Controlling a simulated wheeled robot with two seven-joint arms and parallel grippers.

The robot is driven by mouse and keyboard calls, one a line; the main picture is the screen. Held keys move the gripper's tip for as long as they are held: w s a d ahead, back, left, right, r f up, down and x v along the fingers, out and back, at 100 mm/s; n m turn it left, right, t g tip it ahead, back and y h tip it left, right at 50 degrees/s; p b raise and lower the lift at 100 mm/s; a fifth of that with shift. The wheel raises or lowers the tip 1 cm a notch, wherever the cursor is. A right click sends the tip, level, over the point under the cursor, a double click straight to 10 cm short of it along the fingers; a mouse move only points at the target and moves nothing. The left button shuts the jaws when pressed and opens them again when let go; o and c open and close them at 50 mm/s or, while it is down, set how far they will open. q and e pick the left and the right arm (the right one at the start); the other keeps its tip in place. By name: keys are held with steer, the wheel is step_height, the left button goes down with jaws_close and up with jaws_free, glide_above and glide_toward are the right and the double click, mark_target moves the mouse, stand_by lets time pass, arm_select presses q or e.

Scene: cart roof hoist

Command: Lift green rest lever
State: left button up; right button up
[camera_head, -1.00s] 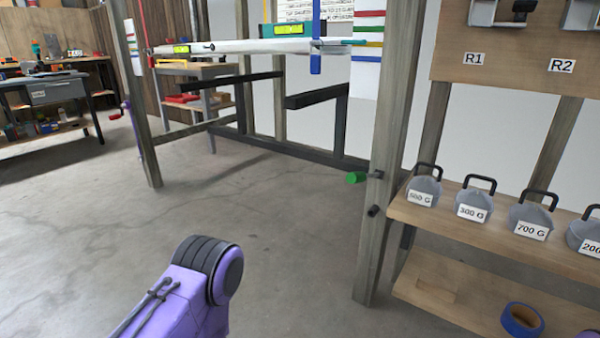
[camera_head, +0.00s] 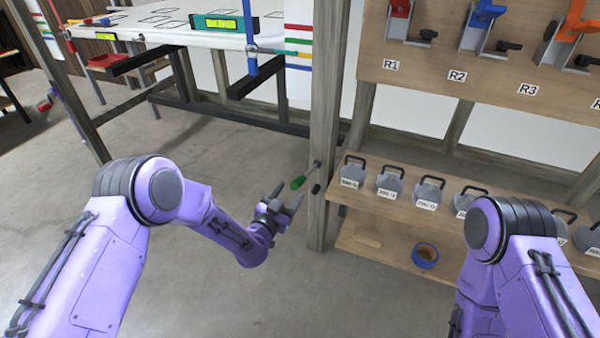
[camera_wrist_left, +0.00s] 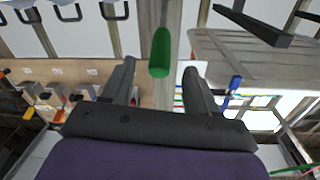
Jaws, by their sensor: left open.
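The green rest lever (camera_head: 299,182) sticks out from the wooden post (camera_head: 325,120) on a dark stem, low on the post. My left gripper (camera_head: 285,197) is open and empty, just left of and below the lever in the head view. In the left wrist view the lever's green grip (camera_wrist_left: 160,52) shows beyond and between the two open fingers (camera_wrist_left: 158,80), apart from them. My right arm (camera_head: 510,250) is at the right, but its gripper is out of view.
A shelf (camera_head: 400,205) with several grey weights stands right of the post. A blue tape roll (camera_head: 425,255) lies on the lower shelf. A white panel (camera_head: 190,25) rests on the frame behind. A dark peg (camera_head: 315,188) juts from the post near the lever.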

mark_target(300, 177)
arm_select(q)
steer(key=x, duration=0.7)
steer(key=shift+w+f+b, duration=0.1)
steer(key=shift+w+b, duration=0.15)
steer(key=shift+b, duration=0.05)
jaws_close()
